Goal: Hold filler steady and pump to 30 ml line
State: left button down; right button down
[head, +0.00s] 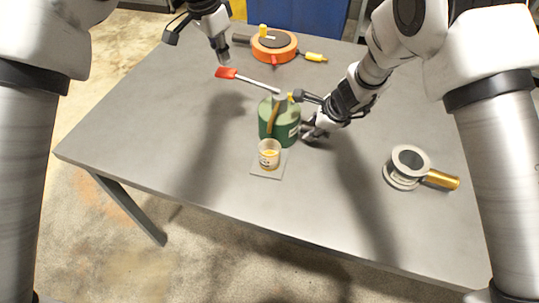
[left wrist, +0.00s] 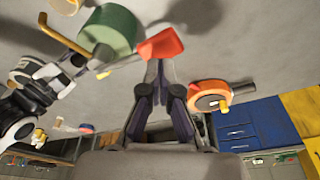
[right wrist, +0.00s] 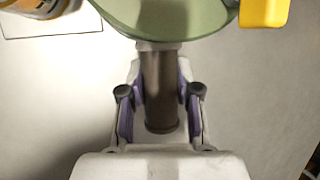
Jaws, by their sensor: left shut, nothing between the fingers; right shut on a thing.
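The filler (head: 279,122) is a green can standing upright on the table, with a bent brown spout and a long pump lever ending in a red grip (head: 226,73). My right gripper (head: 310,131) is shut on its dark grey handle (right wrist: 160,90), below the green body (right wrist: 165,14). My left gripper (head: 223,60) is shut and empty, just above the red grip; in the left wrist view its fingertips (left wrist: 160,66) are close to the grip (left wrist: 160,45), contact unclear. A small cup (head: 269,155) with yellow in it stands before the can; its level against any line is unreadable.
The cup stands on a square plate (head: 264,174). A round orange device (head: 274,46) with a black top lies at the back. A grey ring-shaped tool (head: 407,167) with a gold handle lies at the right. The table's (head: 180,130) left part is clear.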

jog(key=shift+f, duration=0.1)
dwell(0.4)
pick_arm(q)
jog(key=shift+w+d+v, duration=0.1)
jog(key=shift+d+v, duration=0.05)
jog(key=shift+v, duration=0.65)
jog(key=shift+w+d+v, duration=0.1)
jog(key=shift+w+v, duration=0.05)
jog(key=shift+v, duration=0.7)
jog(key=shift+w+d+v, duration=0.1)
jog(key=shift+d+v, duration=0.05)
jog(key=shift+v, duration=0.65)
pick_arm(e)
jog(key=c, duration=0.7)
grip_release()
pick_arm(q)
jog(key=shift+w, duration=0.2)
pick_arm(e)
jog(key=shift+w, duration=0.1)
